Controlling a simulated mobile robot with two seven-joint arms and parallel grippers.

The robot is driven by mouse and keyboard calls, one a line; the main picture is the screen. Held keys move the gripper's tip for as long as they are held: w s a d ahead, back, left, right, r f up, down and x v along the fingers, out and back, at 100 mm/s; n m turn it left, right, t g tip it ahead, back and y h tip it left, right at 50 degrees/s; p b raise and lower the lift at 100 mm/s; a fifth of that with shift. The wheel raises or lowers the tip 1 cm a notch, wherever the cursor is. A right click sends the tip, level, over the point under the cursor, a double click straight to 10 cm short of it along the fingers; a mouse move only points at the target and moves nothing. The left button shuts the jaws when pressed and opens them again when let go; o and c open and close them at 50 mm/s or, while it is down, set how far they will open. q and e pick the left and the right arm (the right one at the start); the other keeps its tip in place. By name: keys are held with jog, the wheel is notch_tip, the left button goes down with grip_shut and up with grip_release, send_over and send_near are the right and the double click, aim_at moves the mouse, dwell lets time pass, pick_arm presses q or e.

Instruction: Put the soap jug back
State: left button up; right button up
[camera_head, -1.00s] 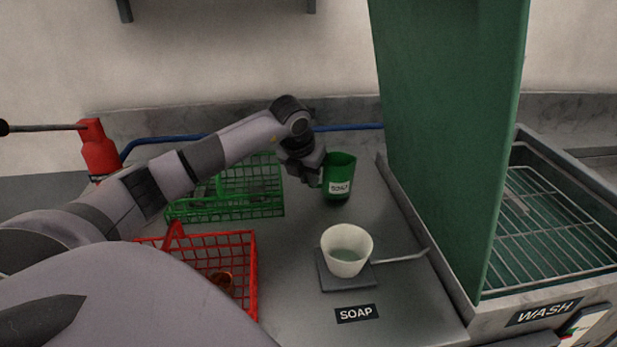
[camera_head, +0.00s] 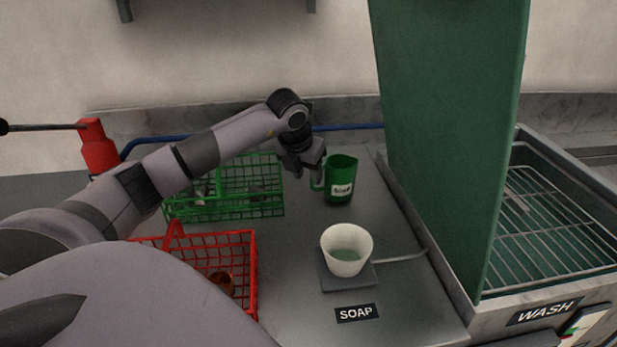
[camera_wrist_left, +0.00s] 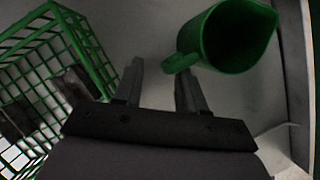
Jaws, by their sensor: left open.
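The green soap jug (camera_head: 341,179), with a white SOAP label, stands upright on the metal counter behind the white cup. Its handle points left, toward my left gripper (camera_head: 312,176). My left gripper is open and empty, just left of and above the jug's handle. In the left wrist view the jug (camera_wrist_left: 236,36) is at the upper right. Its handle lies near the tips of the open fingers (camera_wrist_left: 160,85), and I cannot tell whether they touch. My right gripper is not in view.
A white cup (camera_head: 346,247) of greenish liquid stands on a dark square pad above the SOAP sign (camera_head: 356,313). A green wire basket (camera_head: 250,186) and a red wire basket (camera_head: 253,262) stand left. A green upright panel (camera_head: 450,130) borders the wash rack on the right.

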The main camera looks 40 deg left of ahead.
pick_arm(q)
jog(key=v, duration=1)
